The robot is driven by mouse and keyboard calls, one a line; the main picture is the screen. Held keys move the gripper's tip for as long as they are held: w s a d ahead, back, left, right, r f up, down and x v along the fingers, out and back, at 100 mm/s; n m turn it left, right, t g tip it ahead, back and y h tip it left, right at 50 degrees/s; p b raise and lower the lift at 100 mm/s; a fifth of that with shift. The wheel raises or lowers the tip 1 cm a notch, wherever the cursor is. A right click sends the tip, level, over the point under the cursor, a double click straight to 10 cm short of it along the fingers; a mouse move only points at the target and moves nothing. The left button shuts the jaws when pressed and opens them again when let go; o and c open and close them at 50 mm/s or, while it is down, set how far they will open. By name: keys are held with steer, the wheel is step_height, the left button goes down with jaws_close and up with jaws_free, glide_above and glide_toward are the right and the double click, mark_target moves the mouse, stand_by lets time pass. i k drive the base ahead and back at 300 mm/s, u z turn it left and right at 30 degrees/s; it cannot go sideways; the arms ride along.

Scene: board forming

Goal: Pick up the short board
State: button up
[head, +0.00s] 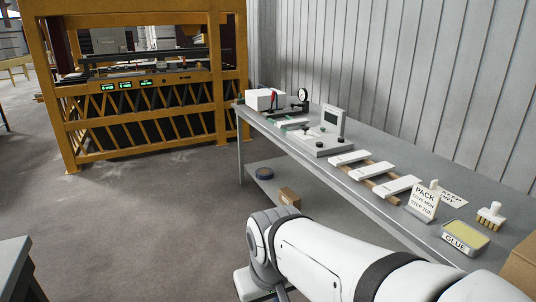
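Three pale boards lie side by side across brown wooden strips on the long grey bench: a far one (348,158), a middle one (371,169) and a near one (396,187). From this angle I cannot tell surely which is the short board. My white arm crosses the lower right and bends down at the bottom middle, apart from the boards. My gripper is below the picture's lower edge and does not show.
The bench (310,160) also bears a grey device with a screen (331,120), a PACK sign (422,201), a GLUE tray (465,234) and a brush (491,215). An orange press frame (68,130) stands back left. Open floor lies between.

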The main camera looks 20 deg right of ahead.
mark_target(363, 173)
steer(key=i, duration=2.8)
steer(key=z, duration=3.45)
steer(key=i, duration=1)
steer(key=u, duration=0.05)
